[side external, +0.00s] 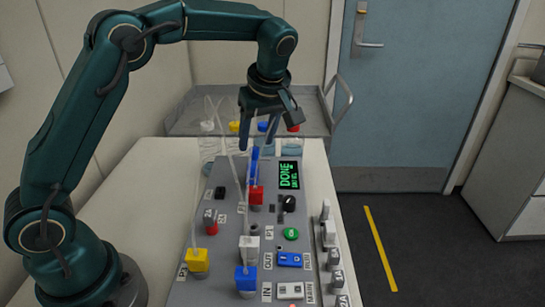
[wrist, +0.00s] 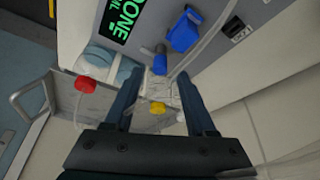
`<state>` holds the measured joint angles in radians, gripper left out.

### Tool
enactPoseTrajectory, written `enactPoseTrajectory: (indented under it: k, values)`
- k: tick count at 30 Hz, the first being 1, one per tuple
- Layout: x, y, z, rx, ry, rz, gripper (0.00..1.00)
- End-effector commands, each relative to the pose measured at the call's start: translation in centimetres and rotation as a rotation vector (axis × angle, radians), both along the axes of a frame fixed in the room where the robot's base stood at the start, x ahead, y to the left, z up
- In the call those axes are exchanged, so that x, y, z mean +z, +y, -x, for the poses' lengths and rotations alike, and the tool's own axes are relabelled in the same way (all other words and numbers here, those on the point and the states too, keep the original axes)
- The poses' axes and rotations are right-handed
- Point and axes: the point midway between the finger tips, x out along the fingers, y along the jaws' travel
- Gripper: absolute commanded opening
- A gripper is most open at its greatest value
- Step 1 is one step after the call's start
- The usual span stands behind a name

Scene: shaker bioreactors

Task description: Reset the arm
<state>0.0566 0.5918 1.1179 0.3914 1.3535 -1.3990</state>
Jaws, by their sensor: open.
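My gripper (side external: 257,146) hangs from my raised arm, fingers pointing down, above the far end of the grey control panel (side external: 228,210). Its fingers are apart with nothing held between them. In the wrist view my gripper (wrist: 158,88) also shows two separated fingers. A blue upright part (side external: 254,166) of the panel stands just below the fingers; it shows in the wrist view (wrist: 185,30) beyond the fingertips, apart from them. The panel display (side external: 289,175) reads DONE in green.
Behind the panel stand bottles with white (side external: 207,126), yellow (side external: 233,127), blue and red (side external: 293,128) caps, with clear tubes. Red (side external: 256,195), white (side external: 249,243), blue (side external: 246,279) and yellow (side external: 196,260) capped fittings stand on the panel. A railed grey tray (side external: 190,118) lies behind.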

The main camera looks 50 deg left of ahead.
Motion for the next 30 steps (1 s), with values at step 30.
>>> enactPoseTrajectory:
  k: [30]
  values:
    - [9.9, -1.0, 6.9, -0.136, -0.153, 0.062, 0.56]
